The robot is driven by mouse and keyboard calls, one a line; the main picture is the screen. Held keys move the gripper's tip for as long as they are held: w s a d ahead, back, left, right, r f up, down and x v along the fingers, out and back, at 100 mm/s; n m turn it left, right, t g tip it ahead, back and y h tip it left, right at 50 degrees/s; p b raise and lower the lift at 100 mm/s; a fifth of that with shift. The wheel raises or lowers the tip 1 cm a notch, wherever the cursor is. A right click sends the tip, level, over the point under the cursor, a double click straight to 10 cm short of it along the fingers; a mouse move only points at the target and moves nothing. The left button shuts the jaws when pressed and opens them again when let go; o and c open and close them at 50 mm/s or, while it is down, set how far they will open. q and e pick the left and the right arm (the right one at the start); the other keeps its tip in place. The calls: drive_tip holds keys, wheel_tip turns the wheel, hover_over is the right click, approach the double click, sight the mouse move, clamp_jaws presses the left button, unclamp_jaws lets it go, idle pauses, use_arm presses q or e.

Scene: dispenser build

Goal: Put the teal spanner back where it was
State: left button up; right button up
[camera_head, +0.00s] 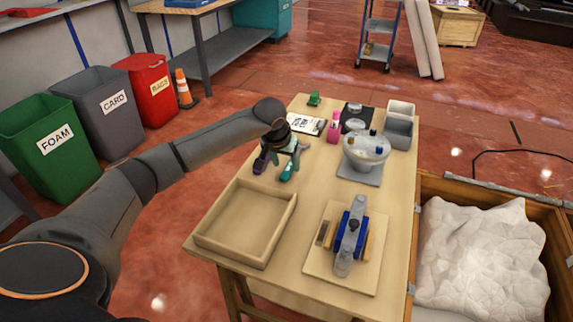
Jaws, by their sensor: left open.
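A teal piece (287,173), which looks like the teal spanner, is at the left side of the wooden table, just behind the wooden tray. My left gripper (281,161) is open directly above and around that spot. Its fingers and wrist hide part of the teal piece, and I cannot tell whether the piece touches them. A purple piece (260,163) is just left of it, also partly covered by my gripper. My right gripper is not in view.
An empty wooden tray (211,238) is at the front left of the table. A board (318,263) holds a blue and grey device (351,234). A bowl (366,153), pink bottle (333,128), white card (306,124) and grey bin (398,133) stand toward the back.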

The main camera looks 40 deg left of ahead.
use_arm(q)
drive_tip(key=a+v, duration=0.1)
drive_tip(key=v, duration=0.8)
drive_tip(key=shift+s+d+r+p, duration=0.2)
drive_tip(key=shift+d+r+p, duration=0.2)
drive_tip(key=shift+d, duration=0.1)
